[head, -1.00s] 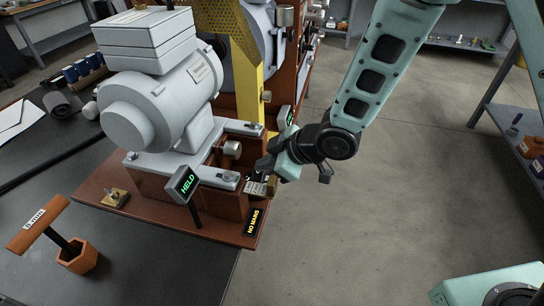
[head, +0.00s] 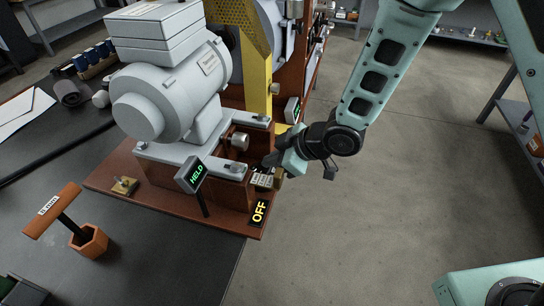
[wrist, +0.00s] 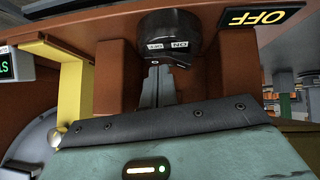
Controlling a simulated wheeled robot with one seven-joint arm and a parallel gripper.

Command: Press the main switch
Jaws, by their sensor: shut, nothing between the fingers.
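The main switch appears to be the black rounded housing (wrist: 172,36) in the wrist view, with small white labels, one reading ON upside down. In the head view my gripper (head: 266,168) is at the right end of the roaster base, and the switch is not clear there. A black sign (head: 259,212) beside it reads OFF in yellow; it also shows in the wrist view (wrist: 262,17).
A yellow upright (head: 258,90) rises behind my gripper. A wooden-handled tool (head: 62,222) stands on the dark bench at left. Open floor lies to the right.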

